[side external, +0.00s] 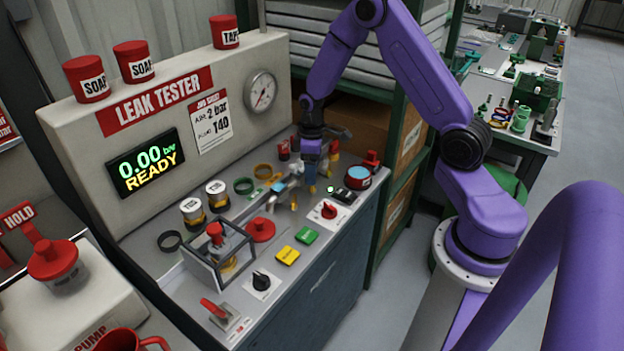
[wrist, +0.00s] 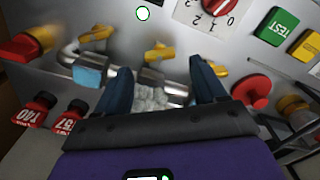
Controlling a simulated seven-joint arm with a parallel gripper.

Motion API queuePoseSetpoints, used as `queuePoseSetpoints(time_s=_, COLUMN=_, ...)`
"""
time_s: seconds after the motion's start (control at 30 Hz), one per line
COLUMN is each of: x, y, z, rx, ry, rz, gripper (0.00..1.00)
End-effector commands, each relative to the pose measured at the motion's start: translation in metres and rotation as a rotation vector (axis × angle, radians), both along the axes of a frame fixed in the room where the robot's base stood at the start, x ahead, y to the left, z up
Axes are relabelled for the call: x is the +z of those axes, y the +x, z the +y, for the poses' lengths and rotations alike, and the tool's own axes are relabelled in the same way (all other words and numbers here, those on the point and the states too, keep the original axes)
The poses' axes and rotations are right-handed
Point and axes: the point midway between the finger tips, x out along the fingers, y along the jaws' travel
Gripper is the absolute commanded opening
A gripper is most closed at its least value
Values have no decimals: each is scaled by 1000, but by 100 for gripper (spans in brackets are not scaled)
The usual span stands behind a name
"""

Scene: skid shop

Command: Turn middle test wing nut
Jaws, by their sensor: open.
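In the wrist view, three yellow wing nuts stand in a slanting row along a metal pipe fitting (wrist: 70,52): a left one (wrist: 97,33), a middle one (wrist: 160,53) and a right one (wrist: 217,69). My gripper (wrist: 159,68) is open, with its two dark blue fingers spread on either side of the middle wing nut's line. The right wing nut is partly hidden by the right finger. In the side view my gripper (side external: 310,172) is low over the bench's fittings, and the wing nuts are small and partly covered.
A red mushroom button (wrist: 251,90) is close to the right finger. A red dial (wrist: 222,5), a green TEST button (wrist: 278,27) and a yellow button (wrist: 308,46) lie beyond. Red-capped parts (wrist: 38,108) stand at left. A clear guard box (side external: 218,255) stands on the bench.

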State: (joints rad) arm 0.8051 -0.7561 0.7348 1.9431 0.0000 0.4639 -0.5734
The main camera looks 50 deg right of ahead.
Motion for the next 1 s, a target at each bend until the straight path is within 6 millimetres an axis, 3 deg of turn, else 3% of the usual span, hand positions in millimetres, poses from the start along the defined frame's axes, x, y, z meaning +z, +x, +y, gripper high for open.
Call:
queuePoseSetpoints(time_s=0.1, x=-19, y=-1, z=0, rx=0, ry=0, rz=4, gripper=70)
queuePoseSetpoints(time_s=0.3, x=-36, y=-1, z=0, rx=-1, ry=0, rz=2, gripper=70)
queuePoseSetpoints(time_s=0.7, x=-42, y=0, z=0, rx=0, ry=1, rz=-1, gripper=70)
queuePoseSetpoints(time_s=0.9, x=-42, y=0, z=0, rx=0, ry=0, rz=0, gripper=14)
queuePoseSetpoints(time_s=1.0, x=-42, y=0, z=0, rx=-1, ry=0, rz=0, gripper=14)
